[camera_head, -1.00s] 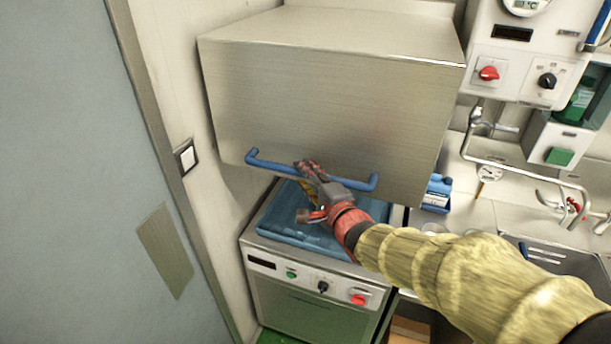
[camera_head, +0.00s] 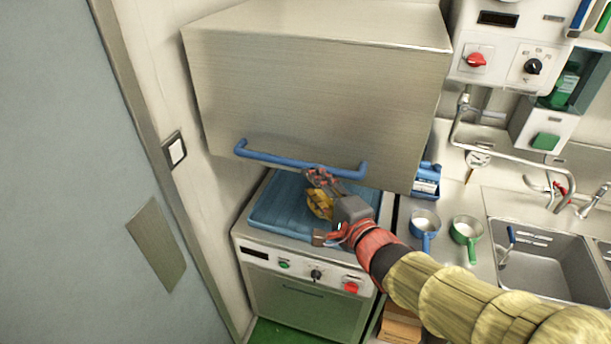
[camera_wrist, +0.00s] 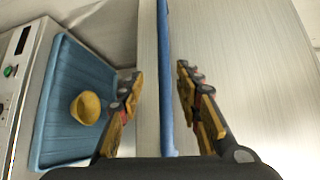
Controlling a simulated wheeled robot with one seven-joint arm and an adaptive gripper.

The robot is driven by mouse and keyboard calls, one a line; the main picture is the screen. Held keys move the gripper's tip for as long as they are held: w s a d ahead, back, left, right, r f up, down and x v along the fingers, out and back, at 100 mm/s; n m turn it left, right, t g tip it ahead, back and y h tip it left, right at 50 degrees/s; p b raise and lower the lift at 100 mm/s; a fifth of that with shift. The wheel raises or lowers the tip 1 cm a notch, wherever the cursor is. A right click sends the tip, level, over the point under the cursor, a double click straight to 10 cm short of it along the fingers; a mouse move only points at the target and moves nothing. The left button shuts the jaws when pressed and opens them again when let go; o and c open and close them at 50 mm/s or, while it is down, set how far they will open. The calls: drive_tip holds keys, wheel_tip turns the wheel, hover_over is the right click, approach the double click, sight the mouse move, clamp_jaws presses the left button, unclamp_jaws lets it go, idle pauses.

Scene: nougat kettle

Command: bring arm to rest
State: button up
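My gripper (camera_head: 318,180) is just in front of and below the blue bar handle (camera_head: 290,162) of the raised steel hood (camera_head: 310,95). In the wrist view its two fingers (camera_wrist: 158,88) are spread apart and hold nothing. The handle also shows in the wrist view (camera_wrist: 164,60), running lengthwise between the fingers; I cannot tell whether they touch it. My arm reaches in from the lower right.
Below the hood, a blue tray (camera_head: 272,207) sits on the machine and holds a yellow cup (camera_wrist: 86,107). Blue-handled (camera_head: 425,220) and green-handled (camera_head: 466,229) pans stand right, beside the sink (camera_head: 545,262). A grey door (camera_head: 70,180) is left.

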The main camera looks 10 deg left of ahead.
drive_tip(key=shift+v, duration=0.8)
drive_tip(key=s+d+f+n+g+h, duration=0.35)
drive_tip(key=d+f+n+h, duration=0.5)
drive_tip(key=d+f, duration=0.4)
drive_tip(key=s+d+n+g+h+b, duration=0.2)
drive_tip(key=s+d+b, duration=0.7)
drive_tip(key=s+d, duration=0.7)
drive_tip(key=shift+s+d+f+n+g, duration=0.3)
drive_tip(key=shift+s+f+n+g, duration=0.25)
drive_tip(key=shift+s, duration=0.5)
